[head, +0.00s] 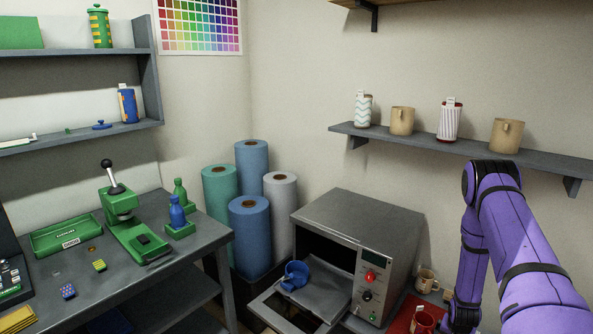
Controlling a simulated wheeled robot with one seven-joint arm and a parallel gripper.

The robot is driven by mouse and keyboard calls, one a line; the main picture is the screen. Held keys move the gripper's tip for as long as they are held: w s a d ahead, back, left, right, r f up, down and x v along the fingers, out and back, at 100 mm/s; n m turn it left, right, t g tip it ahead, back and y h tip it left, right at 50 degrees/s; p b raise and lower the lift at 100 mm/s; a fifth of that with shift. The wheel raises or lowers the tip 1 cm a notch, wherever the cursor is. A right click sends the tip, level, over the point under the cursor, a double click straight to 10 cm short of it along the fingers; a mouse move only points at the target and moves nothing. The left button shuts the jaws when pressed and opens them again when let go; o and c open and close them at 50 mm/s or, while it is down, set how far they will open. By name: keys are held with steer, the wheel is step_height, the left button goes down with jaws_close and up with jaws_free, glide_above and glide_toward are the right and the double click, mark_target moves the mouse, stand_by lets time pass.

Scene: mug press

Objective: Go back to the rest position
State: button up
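My purple arm is at the right side of the head view, bent at its top in front of the wall shelf. Its lower links run down to the bottom edge beside the red mat, and my gripper is not visible. A blue mug (294,275) lies tilted on the open door area of the grey oven-like machine (365,226). A red mug (422,322) is on the red mat (400,322), partly cut off by the bottom edge. A tan patterned mug (427,281) stands behind it, beside the machine.
A dark workbench (110,268) on the left holds a green press (130,230), a green tray (65,236) and bottles. Several rolls (251,232) stand in the corner. The right wall shelf (465,147), close behind my arm, carries several mugs and tumblers.

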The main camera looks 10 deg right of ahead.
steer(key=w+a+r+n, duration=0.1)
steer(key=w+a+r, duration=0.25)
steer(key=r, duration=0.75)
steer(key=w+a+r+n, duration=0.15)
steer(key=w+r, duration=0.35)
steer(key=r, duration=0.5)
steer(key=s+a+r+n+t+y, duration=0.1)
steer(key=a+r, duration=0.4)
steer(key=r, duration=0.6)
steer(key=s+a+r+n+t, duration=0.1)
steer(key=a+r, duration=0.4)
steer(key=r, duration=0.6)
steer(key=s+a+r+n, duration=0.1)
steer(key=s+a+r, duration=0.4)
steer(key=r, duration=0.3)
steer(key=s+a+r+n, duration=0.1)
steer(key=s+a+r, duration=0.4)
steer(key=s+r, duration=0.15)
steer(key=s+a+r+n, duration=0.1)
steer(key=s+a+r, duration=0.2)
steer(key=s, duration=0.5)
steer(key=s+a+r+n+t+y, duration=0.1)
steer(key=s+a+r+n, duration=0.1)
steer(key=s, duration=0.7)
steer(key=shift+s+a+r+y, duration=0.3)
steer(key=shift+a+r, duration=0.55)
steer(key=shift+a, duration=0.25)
